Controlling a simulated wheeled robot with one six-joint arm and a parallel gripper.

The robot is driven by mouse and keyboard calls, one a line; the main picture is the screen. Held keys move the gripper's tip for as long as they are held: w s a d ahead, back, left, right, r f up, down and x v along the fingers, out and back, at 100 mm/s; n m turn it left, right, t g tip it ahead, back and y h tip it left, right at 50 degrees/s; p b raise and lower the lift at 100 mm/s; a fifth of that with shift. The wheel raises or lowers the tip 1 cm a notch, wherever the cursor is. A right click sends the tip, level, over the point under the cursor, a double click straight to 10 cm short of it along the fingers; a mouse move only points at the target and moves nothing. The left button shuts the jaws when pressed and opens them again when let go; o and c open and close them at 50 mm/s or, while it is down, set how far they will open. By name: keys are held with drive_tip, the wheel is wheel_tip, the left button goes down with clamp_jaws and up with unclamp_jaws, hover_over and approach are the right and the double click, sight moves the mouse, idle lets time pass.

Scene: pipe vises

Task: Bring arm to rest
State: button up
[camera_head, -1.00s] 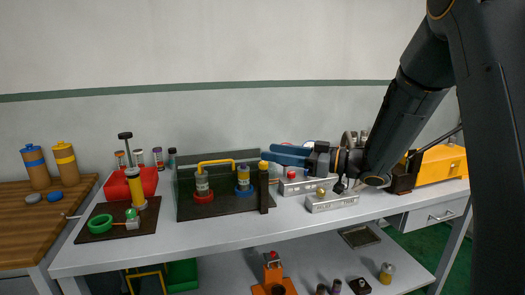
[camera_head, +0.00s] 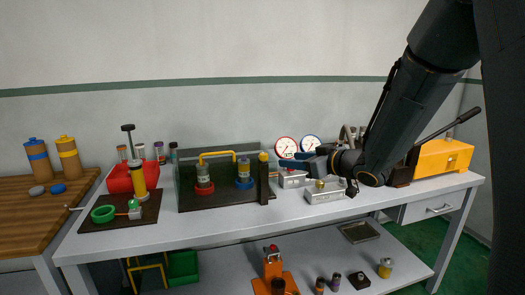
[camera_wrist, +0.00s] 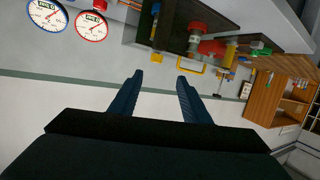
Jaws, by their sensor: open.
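My dark arm comes down from the upper right to the gripper. In the wrist view the scene is rotated, and the fingers point towards the wall and the rig with the yellow pipe (camera_wrist: 190,69).
Close to my gripper are silver blocks (camera_head: 325,196), a red gauge (camera_head: 286,148) and a blue gauge (camera_head: 310,144). A yellow machine (camera_head: 444,161) with a lever stands at right. The pipe rig (camera_head: 225,208) and a red box (camera_head: 120,180) stand left.

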drive_tip(key=s+d+f+m+g+h+b, duration=0.4)
drive_tip(key=s+d+f+m+h, duration=0.2)
drive_tip(key=s+d+f+h, duration=0.6)
drive_tip(key=s+a+f+m+g+y+b, duration=0.1)
drive_tip(key=s+f+g, duration=0.3)
drive_tip(key=s, duration=0.6)
drive_tip(key=s+a+f+m+g+y, duration=0.1)
drive_tip(key=s+f+g, duration=0.2)
drive_tip(key=s, duration=0.7)
wheel_tip(320, 180, down, 2)
drive_tip(key=shift+s+a+m+g+y+b, duration=0.25)
drive_tip(key=shift+a+m+g+y+b, duration=0.05)
drive_tip(key=shift+g+y+b, duration=0.1)
